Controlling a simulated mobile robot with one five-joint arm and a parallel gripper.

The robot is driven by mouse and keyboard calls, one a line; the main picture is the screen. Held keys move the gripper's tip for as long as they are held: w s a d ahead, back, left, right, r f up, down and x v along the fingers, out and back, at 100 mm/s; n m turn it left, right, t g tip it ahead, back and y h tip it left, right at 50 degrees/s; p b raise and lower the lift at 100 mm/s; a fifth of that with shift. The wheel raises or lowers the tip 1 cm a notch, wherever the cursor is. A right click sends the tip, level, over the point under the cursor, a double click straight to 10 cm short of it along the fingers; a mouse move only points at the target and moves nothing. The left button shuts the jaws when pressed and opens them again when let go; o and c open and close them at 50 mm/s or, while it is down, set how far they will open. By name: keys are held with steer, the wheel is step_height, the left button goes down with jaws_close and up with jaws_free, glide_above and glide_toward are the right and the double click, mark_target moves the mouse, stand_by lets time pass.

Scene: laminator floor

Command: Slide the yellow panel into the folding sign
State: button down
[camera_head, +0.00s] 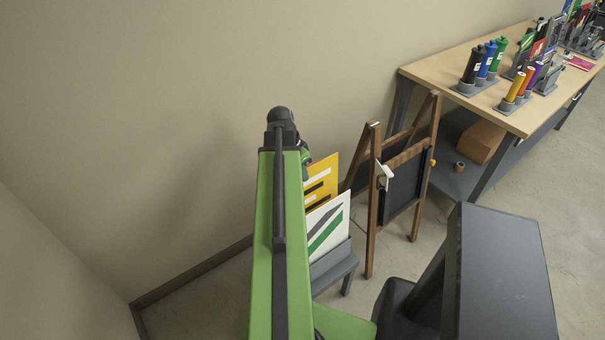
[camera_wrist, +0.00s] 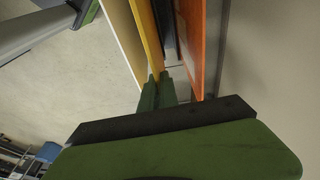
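The yellow panel (camera_head: 322,176), with black and white marks, stands upright in a low grey rack (camera_head: 335,268), behind a white panel with green and dark stripes (camera_head: 328,226). The folding sign (camera_head: 371,215) is a wooden A-frame with a dark board, standing on the floor right of the rack. My gripper is mostly hidden behind my green arm in the head view. In the wrist view my gripper (camera_wrist: 158,90) has its green fingers close together at the edge of the yellow panel (camera_wrist: 148,38), which runs between them. It looks shut on that edge.
An orange panel (camera_wrist: 203,45) stands beside the yellow one in the wrist view. A workbench (camera_head: 440,69) with bottles and holders stands at the right, a cardboard box (camera_head: 481,141) on its lower shelf. The wall is close behind the rack. Floor at the right is open.

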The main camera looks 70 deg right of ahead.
steer(key=f+b, duration=0.9)
steer(key=shift+s+a+f, duration=0.25)
steer(key=shift+s, duration=0.15)
steer(key=shift+r, duration=0.1)
stand_by(0.4)
steer(key=c, duration=1.5)
jaws_free()
steer(key=shift+c, duration=0.2)
steer(key=p+v, duration=1.6)
steer(key=v, duration=0.1)
steer(key=shift+r, duration=0.2)
